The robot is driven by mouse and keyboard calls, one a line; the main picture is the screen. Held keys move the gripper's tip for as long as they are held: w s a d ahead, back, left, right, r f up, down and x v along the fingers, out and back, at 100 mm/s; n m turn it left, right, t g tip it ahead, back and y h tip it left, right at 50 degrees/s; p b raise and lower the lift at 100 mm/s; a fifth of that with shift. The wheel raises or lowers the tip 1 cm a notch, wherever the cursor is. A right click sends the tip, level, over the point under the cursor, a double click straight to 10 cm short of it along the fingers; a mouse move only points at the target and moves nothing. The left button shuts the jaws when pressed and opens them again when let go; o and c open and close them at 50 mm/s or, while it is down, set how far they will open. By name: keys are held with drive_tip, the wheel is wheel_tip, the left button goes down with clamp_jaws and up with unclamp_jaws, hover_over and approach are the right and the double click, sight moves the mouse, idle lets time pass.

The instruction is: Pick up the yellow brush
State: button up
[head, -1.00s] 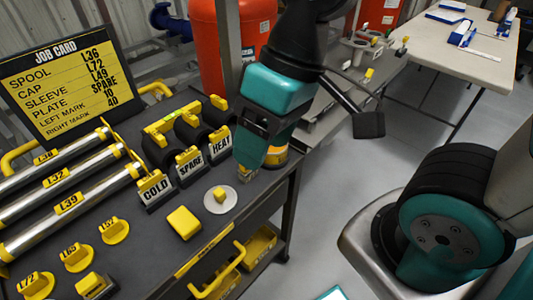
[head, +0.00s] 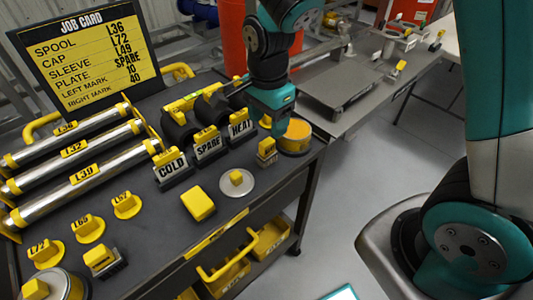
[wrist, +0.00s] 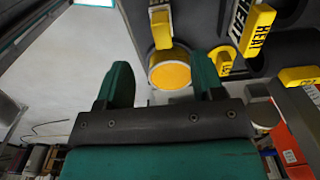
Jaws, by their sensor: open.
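A small upright yellow-topped piece (head: 266,150) stands at the bench's right edge, just in front of my gripper (head: 277,128). Another yellow-handled block with a grey base (head: 103,260) sits at the front left. My gripper is empty, and nothing touches its inner faces.
A round tin with an orange-yellow top (head: 295,135) stands close to my gripper; it also shows in the wrist view (wrist: 170,74). COLD, SPARE and HEAT holders (head: 207,145) stand to the left. A yellow block (head: 198,203) and pale disc (head: 237,184) lie in front.

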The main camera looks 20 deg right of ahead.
sight(267, 152)
wheel_tip(267, 152, down, 10)
drive_tip(key=shift+w+f, duration=0.1)
drive_tip(key=shift+f, duration=0.15)
drive_tip(key=c, duration=1)
